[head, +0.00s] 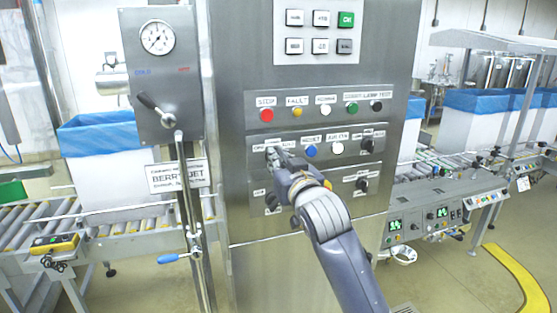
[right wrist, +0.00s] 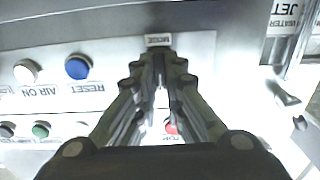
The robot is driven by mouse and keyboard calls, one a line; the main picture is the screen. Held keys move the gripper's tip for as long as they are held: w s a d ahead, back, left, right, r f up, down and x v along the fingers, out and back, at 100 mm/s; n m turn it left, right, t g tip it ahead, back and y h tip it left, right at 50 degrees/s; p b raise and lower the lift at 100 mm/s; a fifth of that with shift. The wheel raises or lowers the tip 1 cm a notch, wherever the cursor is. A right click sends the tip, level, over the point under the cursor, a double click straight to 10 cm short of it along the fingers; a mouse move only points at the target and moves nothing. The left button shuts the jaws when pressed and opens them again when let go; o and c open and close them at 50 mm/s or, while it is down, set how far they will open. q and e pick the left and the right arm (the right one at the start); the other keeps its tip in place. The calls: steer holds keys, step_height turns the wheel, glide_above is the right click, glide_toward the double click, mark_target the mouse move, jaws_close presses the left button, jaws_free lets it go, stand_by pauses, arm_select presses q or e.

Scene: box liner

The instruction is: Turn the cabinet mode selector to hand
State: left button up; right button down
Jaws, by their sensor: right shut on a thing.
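The steel cabinet (head: 400,60) stands in the middle of the head view, with rows of buttons and selectors on its front. My right gripper (head: 275,160) is at the left end of the middle row, left of a blue button. In the right wrist view, my right gripper (right wrist: 160,65) is shut with its fingertips at the panel, just by a small plate that reads MODE (right wrist: 159,40). The mode selector is hidden between the fingers, so its angle cannot be read. My left gripper is out of view.
The blue reset button (head: 311,151) and white air button (head: 337,148) sit right of the gripper. A black selector (head: 367,146) ends that row. The red stop button (head: 267,115) is above. A gauge panel (head: 160,75) with a lever stands to the left.

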steer(key=c, duration=1.7)
jaws_free()
steer(key=v, duration=1.2)
